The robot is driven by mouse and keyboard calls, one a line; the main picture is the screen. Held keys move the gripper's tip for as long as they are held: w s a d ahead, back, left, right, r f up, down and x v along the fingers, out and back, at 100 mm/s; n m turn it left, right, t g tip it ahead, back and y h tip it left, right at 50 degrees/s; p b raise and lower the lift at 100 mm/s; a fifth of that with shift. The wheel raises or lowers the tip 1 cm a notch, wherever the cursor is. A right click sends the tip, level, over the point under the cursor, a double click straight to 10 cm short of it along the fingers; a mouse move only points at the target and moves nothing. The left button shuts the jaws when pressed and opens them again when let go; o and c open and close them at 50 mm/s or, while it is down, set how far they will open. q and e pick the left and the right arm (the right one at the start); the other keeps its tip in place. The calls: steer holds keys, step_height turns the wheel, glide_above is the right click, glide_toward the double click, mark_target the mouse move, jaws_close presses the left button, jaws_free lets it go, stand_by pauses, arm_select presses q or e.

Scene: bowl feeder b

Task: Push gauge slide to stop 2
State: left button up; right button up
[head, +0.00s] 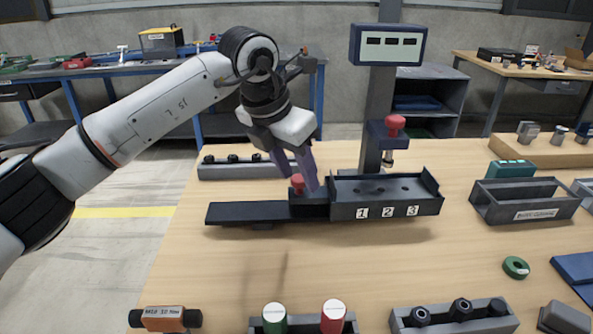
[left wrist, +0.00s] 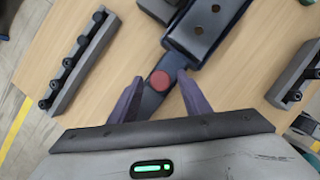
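The gauge slide is a dark block with a red knob (head: 297,184), sitting on a dark rail (head: 240,211) just left of the housing (head: 390,208) labelled 1, 2 and 3. The housing has dark holes in its top. My left gripper (head: 294,173) is open and points down at the knob. In the left wrist view, the red knob (left wrist: 160,81) lies between the two spread purple fingers (left wrist: 160,92), near their tips, with visible gaps. Whether either finger touches the slide block cannot be told. My right gripper is not in view.
A post with a display (head: 388,45) and a red-knobbed plunger head (head: 394,127) rises behind the housing. A rack of dark parts (head: 240,169) lies behind the rail. Bins (head: 525,202) stand at right. An orange gauge (head: 165,319) and several cylinders line the front. The middle front is clear.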

arm_select(q)
steer(key=v, duration=1)
steer(key=shift+r, duration=0.15)
steer(key=shift+s, duration=0.1)
